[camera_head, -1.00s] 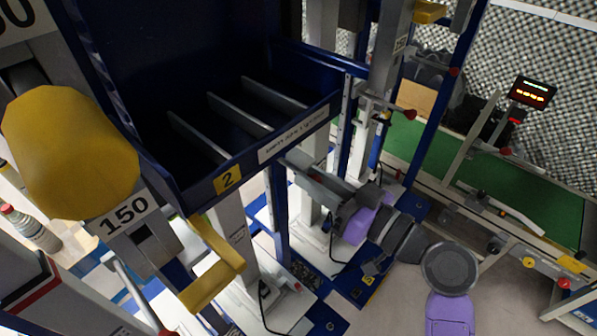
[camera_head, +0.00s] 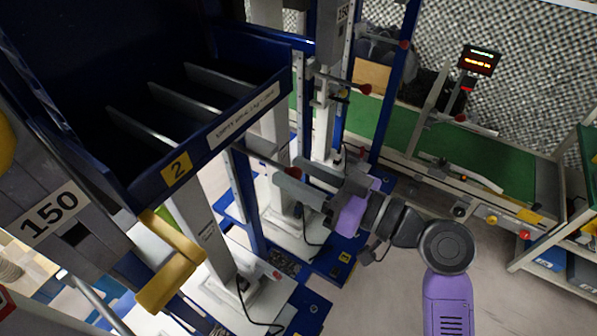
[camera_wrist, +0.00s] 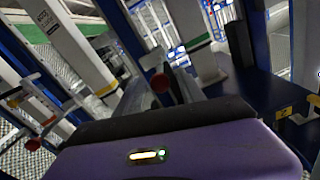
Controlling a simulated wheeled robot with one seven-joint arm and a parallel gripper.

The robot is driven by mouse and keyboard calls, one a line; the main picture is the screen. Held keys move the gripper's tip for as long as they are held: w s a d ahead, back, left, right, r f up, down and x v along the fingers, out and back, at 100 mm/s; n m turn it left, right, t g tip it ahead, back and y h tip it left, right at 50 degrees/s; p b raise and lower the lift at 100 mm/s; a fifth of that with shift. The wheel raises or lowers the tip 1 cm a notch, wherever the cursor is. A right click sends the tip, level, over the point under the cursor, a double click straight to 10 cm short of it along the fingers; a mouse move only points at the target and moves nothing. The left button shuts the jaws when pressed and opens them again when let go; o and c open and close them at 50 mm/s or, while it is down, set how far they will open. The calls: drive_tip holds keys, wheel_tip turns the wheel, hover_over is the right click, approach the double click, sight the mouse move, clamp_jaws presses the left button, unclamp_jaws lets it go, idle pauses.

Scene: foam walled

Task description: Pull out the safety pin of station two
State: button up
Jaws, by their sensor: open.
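Station two is the dark blue bin with a yellow "2" label (camera_head: 177,168) at left in the head view. A thin rod with a dark red ball knob (camera_head: 293,173) sticks out to the right below the bin's front edge; I take it as the safety pin. My gripper (camera_head: 287,170) is open at that knob, its two grey fingers pointing left. In the wrist view the red knob (camera_wrist: 160,83) shows between the two fingers (camera_wrist: 160,95). I cannot tell whether either finger touches it. The rod's far end is hidden.
A similar red-knobbed pin (camera_head: 365,89) sits on the post behind. A yellow handle (camera_head: 170,262) and a "150" plate (camera_head: 50,208) are at left. Blue upright posts (camera_head: 398,85) stand close around my arm. Grey floor (camera_head: 390,300) is open at front right.

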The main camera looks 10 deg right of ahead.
drive_tip(key=b+v, duration=0.1)
drive_tip(key=v, duration=0.6)
drive_tip(key=shift+s+d, duration=0.25)
drive_tip(key=shift+d, duration=0.05)
drive_tip(key=w+d+m+t+h, duration=0.4)
drive_tip(key=d+m+t+h, duration=0.1)
drive_tip(key=d+m, duration=0.1)
drive_tip(key=s+d+f+m+t+h, duration=0.2)
drive_tip(key=s+d+f+m+h, duration=0.25)
drive_tip(key=d+f+h, duration=0.2)
drive_tip(key=s+a+f+n+g+h, duration=0.1)
drive_tip(key=s+f, duration=0.2)
drive_tip(key=s, duration=1.1)
drive_tip(key=s+a+f+n+g+h, duration=0.1)
drive_tip(key=s+f+n+g, duration=0.1)
drive_tip(key=s, duration=1.2)
drive_tip(key=shift+s+a+f+h, duration=0.15)
drive_tip(key=shift+f+h, duration=0.2)
drive_tip(key=shift+f, duration=0.2)
